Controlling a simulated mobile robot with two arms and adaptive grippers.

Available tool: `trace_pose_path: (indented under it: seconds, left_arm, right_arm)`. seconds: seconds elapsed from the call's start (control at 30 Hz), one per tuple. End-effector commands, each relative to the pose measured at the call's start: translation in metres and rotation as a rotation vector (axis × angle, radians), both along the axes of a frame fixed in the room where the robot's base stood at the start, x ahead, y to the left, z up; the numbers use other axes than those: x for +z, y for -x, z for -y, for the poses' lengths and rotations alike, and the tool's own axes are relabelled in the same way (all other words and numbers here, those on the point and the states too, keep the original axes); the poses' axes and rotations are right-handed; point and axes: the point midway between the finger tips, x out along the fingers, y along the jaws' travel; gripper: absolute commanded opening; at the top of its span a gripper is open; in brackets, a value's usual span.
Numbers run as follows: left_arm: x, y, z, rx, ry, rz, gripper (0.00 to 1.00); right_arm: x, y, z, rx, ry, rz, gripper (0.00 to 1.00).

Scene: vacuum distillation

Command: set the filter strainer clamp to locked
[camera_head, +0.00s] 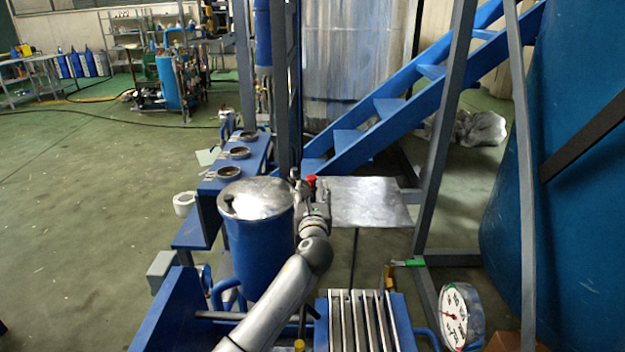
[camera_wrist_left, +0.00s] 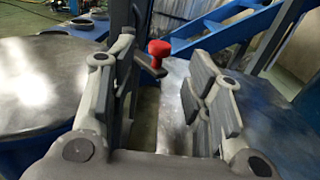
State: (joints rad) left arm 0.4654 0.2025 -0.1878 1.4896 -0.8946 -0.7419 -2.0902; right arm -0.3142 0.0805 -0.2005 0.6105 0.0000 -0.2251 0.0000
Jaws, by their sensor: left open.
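The filter strainer looks to be the blue cylinder (camera_head: 258,250) with a round metal lid (camera_head: 250,198), in the middle of the head view. A red knob (camera_head: 311,181), which I take to be the clamp's handle, shows just beyond my left gripper (camera_head: 308,192). The red knob also shows in the left wrist view (camera_wrist_left: 160,48), on a dark lever, beyond and between the open fingers (camera_wrist_left: 167,75). The fingers hold nothing. The rest of the clamp is hidden by the gripper, and I cannot tell its setting. My right gripper is not in view.
A flat metal plate (camera_head: 365,203) lies right of the gripper. A blue bench with several round cups (camera_head: 229,172) stands behind the cylinder. A pressure gauge (camera_head: 461,315) is at lower right. Blue stairs (camera_head: 400,98) rise behind. Open floor (camera_head: 80,220) lies at left.

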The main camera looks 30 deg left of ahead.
Motion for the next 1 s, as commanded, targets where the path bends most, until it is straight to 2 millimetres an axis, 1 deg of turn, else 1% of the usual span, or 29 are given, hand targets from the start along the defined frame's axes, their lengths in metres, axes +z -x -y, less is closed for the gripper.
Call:
trace_pose_path:
  seconds: [0.07,0.17,0.4,0.47,0.7,0.9,1.0]
  left_arm:
    - [0.0,-0.011,-0.006,0.002,0.0,0.0,0.46]
    - [0.0,-0.023,-0.013,0.002,0.0,-0.001,0.46]
    - [-0.001,-0.05,-0.027,0.001,0.002,0.0,0.46]
    - [-0.001,-0.056,-0.03,0.001,0.001,0.0,0.46]
    - [-0.001,-0.07,-0.038,0.0,0.003,-0.001,0.46]
    - [0.0,-0.073,-0.039,0.0,0.002,0.0,0.46]
    - [0.0,-0.073,-0.039,0.0,0.002,0.0,0.46]
  right_arm:
    - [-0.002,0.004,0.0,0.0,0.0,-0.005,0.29]
    - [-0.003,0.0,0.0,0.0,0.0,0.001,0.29]
    - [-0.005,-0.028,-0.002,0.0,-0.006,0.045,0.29]
    - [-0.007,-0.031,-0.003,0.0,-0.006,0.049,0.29]
    - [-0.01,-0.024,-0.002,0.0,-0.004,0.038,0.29]
    - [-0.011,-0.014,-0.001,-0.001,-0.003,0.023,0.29]
    - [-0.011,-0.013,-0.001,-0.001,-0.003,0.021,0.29]
